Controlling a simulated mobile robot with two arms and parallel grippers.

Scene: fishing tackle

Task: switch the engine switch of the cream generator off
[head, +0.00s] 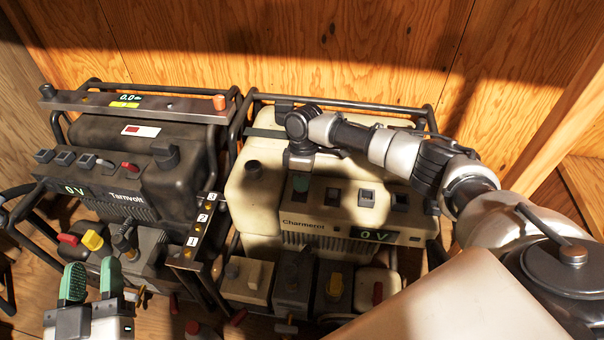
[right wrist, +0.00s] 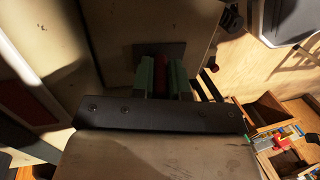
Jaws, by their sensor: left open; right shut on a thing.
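The cream generator (head: 262,200), marked Charmerol, stands in the middle of the head view. My left gripper (head: 90,285) is open and empty at bottom left.
The dark Tarnvolt generator (head: 140,205) stands close on the left, its display also 0 V. A numbered bracket (head: 202,218) stands between the two generators. Black tube frames surround both machines. A wooden wall (head: 300,50) closes the back.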

